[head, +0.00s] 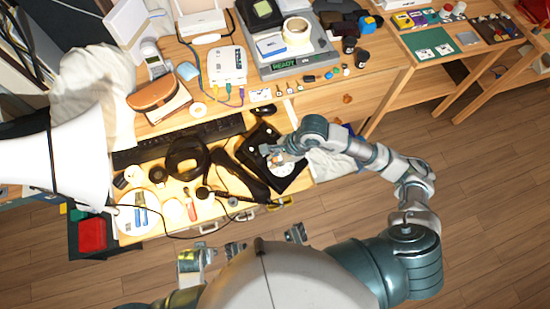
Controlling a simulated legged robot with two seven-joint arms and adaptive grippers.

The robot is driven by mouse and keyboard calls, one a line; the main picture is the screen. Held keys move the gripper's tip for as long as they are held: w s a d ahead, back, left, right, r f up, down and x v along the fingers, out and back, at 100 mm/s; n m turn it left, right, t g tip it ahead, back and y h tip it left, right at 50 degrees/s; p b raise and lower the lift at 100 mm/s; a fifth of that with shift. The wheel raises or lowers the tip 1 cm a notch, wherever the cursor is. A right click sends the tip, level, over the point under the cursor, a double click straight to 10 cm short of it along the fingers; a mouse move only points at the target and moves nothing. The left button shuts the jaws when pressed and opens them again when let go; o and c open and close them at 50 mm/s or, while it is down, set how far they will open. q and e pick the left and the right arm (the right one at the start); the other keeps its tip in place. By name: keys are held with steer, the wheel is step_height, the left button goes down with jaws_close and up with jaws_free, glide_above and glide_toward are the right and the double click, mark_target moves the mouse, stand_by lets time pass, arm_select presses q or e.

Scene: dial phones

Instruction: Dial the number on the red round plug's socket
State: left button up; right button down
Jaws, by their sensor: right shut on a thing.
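A black phone (292,181) with a pale round dial (280,168) lies at the right front of the wooden desk. Its black handset (240,176) appears to lie just left of it. My right gripper (272,160) reaches in over the phone from the right; its fingers are at the dial and closed, seemingly on the dial, though the contact is too small to see clearly. A pale strip of sockets (262,94) lies behind the phone; I cannot make out a red round plug or its number.
A keyboard (205,132), black headphones (186,160) and a white router (227,65) crowd the desk. A label printer or scale (285,66) stands at the back. A white lampshade (80,160) fills the left. The floor at the right is clear.

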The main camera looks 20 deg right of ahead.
steer(key=shift+w+a+f+b, duration=0.1)
steer(key=shift+w+f+b, duration=0.1)
steer(key=shift+f+b, duration=0.25)
stand_by(0.5)
steer(key=shift+w, duration=0.1)
steer(key=shift+w+r, duration=0.2)
steer(key=shift+w, duration=0.3)
stand_by(0.4)
steer(key=shift+w+d+r, duration=0.1)
steer(key=shift+w+d, duration=0.3)
steer(key=shift+w, duration=0.15)
steer(key=shift+d, duration=0.1)
steer(key=shift+w+d+b, duration=0.35)
steer(key=shift+w+d, duration=0.05)
